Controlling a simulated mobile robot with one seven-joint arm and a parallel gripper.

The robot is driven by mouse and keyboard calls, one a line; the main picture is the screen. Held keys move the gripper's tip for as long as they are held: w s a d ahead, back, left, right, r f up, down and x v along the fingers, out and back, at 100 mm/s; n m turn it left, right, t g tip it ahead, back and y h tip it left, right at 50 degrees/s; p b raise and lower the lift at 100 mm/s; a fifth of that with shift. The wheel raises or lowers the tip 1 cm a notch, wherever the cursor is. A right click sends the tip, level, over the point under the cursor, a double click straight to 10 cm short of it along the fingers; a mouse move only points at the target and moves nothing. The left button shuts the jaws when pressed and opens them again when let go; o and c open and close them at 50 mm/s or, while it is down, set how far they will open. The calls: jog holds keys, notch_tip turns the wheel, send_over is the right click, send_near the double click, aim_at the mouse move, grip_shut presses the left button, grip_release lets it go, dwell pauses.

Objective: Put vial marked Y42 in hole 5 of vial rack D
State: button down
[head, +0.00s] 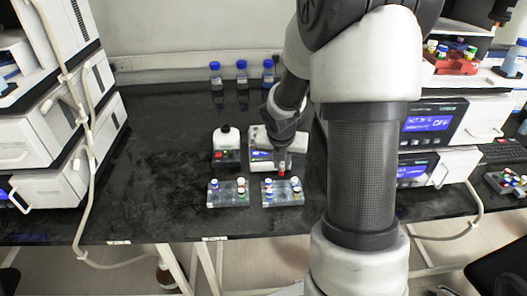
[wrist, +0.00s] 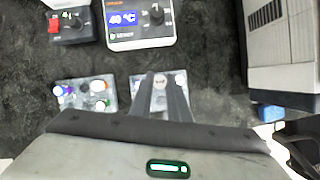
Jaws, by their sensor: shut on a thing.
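My gripper (head: 282,163) is shut on a small vial (head: 281,172) with a reddish top, held upright just above the back edge of the right-hand clear rack (head: 283,202). In the wrist view the vial top (wrist: 160,83) shows between my fingers (wrist: 160,98), which hide much of that rack. A second clear rack (head: 228,201) stands to its left and shows in the wrist view (wrist: 84,79). Both racks hold several vials with coloured caps. The vial markings, rack letters and hole numbers are too small to read.
Behind the racks stand a white heater unit (wrist: 140,38) with a blue display and a smaller device (head: 227,142) with a red switch. Blue-capped bottles (head: 241,75) stand at the back wall. Stacked instruments flank both sides. The left bench top (head: 150,150) is clear.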

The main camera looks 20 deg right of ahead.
aim_at(282, 176)
jog(key=shift+s+f, duration=0.1)
jog(key=shift+s, duration=0.2)
notch_tip(282, 176, down, 4)
jog(key=b, duration=0.4)
jog(key=shift+w+b, duration=0.1)
jog(key=shift+b, duration=0.2)
jog(key=shift+p, duration=0.55)
dwell(0.7)
jog(key=shift+f, duration=0.55)
dwell(0.9)
jog(key=shift+f+b, duration=0.4)
jog(key=shift+b, duration=0.05)
jog(key=c, duration=1.3)
grip_release()
jog(key=shift+f, duration=0.1)
